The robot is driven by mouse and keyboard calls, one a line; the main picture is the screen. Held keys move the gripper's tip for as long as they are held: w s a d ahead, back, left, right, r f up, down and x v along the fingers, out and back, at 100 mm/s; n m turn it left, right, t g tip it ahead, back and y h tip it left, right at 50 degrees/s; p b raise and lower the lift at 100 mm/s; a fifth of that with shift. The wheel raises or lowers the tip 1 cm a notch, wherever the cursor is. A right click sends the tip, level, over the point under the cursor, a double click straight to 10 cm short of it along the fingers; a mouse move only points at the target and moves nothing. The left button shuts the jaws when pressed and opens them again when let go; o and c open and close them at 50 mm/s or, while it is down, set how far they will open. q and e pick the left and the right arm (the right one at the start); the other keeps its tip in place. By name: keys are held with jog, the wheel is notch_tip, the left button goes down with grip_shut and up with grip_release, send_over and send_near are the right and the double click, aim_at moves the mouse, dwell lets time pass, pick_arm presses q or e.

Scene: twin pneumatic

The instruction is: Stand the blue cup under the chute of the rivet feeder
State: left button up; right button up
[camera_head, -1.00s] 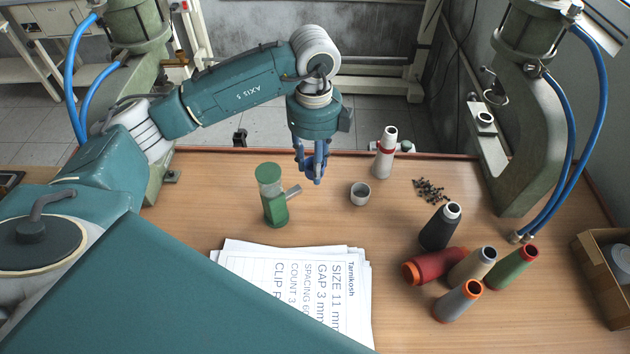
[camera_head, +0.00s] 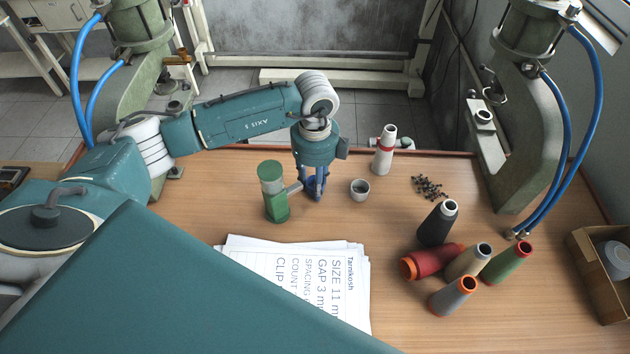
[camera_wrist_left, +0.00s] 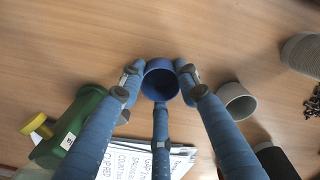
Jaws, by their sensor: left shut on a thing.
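The green rivet feeder (camera_head: 274,200) stands upright on the table, with a clear top section and a short grey chute (camera_head: 295,187) pointing right. My left gripper (camera_head: 316,192) points down just right of the chute's end, its fingers shut on the blue cup (camera_head: 311,184). In the left wrist view the blue cup (camera_wrist_left: 160,84) sits upright between the fingers, its open mouth showing, and the feeder (camera_wrist_left: 72,132) is at lower left. The cup is low, near the table; I cannot tell whether it touches. Fingers partly hide it in the head view. My right gripper is not in view.
A small grey cup (camera_head: 359,190) stands close right of my gripper. A white cone with a red band (camera_head: 383,155) and loose rivets (camera_head: 430,187) are farther right. Several thread cones (camera_head: 466,262) crowd the right front; papers (camera_head: 300,275) lie in front of the feeder.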

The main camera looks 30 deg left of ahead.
pick_arm(q)
jog(key=o, duration=0.8)
jog(key=shift+o, duration=0.6)
notch_tip(320, 180, up, 12)
jog(key=b, duration=0.3)
jog(key=shift+r+b, duration=0.15)
jog(key=shift+b, duration=0.15)
